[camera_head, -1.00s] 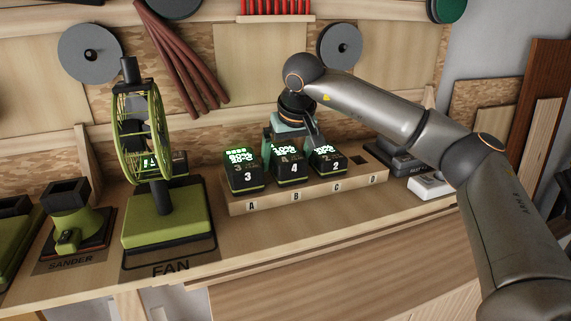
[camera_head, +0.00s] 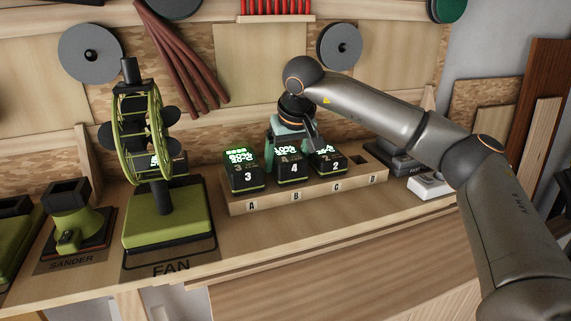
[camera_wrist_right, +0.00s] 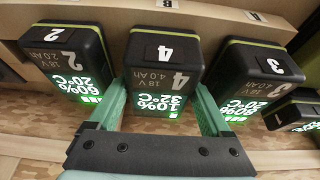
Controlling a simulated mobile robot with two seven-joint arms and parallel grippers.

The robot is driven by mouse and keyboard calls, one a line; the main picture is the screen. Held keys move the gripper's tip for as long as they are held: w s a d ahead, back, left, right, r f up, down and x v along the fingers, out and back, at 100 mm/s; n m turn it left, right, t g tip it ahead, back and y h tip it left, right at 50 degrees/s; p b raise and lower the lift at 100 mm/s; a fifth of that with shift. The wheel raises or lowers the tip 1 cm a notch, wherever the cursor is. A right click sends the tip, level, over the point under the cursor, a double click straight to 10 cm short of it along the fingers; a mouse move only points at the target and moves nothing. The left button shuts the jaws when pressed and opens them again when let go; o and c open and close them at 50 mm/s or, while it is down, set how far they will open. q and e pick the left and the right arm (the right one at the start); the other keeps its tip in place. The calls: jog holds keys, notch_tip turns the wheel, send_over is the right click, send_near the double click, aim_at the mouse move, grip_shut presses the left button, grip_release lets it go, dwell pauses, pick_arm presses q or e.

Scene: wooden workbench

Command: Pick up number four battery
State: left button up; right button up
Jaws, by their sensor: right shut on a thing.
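The number four battery (camera_head: 289,168) is a black block with a green display, in slot B of the wooden rack (camera_head: 250,207). In the right wrist view battery four (camera_wrist_right: 165,62) reads 18 V, 4.0Ah, 10% and 32°C. My right gripper (camera_head: 288,138) comes down from above; its teal fingers (camera_wrist_right: 164,104) are shut on battery four's two sides. Battery four still sits in the rack between battery three (camera_head: 242,172) in A and battery two (camera_head: 326,162) in C. My left gripper is not in view.
Slot D (camera_head: 362,162) is empty. A green fan (camera_head: 160,222) stands left of the rack, with a sander (camera_head: 75,225) further left. Another battery (camera_wrist_right: 296,112) shows at the right of the wrist view. Dark and white chargers (camera_head: 428,186) lie right of the rack.

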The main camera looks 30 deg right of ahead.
grip_shut()
jog(key=shift+r, duration=0.2)
dwell(0.5)
